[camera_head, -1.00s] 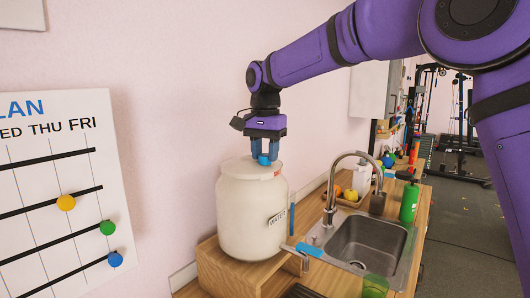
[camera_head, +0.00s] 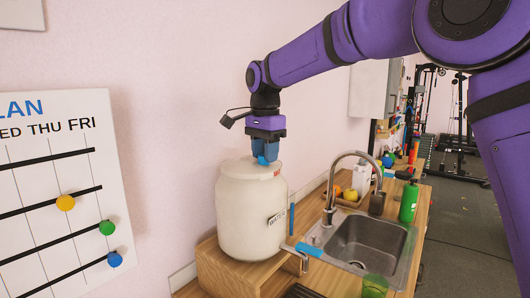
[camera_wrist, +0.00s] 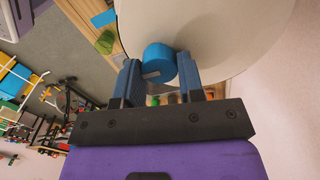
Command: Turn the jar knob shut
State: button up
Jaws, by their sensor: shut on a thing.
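The large cream jar (camera_head: 250,215), labelled "WATER", stands upright on a wooden step at the left end of the counter. Its blue knob (camera_head: 264,160) sits on top of the lid. My gripper (camera_head: 266,152) points down over the lid, with its fingers around the knob. In the wrist view the round blue knob (camera_wrist: 159,62) lies between the two fingers of my gripper (camera_wrist: 158,72), against the cream lid (camera_wrist: 205,25). My gripper is shut on the knob. Part of the knob is hidden by the fingers in the head view.
A blue-handled tap (camera_head: 303,252) sticks out from the jar's lower front. A steel sink (camera_head: 365,245) with a tall faucet (camera_head: 345,172) is to the right. A green bottle (camera_head: 409,202) stands beyond it. A wall chart (camera_head: 60,190) hangs at left.

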jog(key=o, duration=0.9)
notch_tip(320, 180, up, 11)
jog(key=shift+f, duration=0.15)
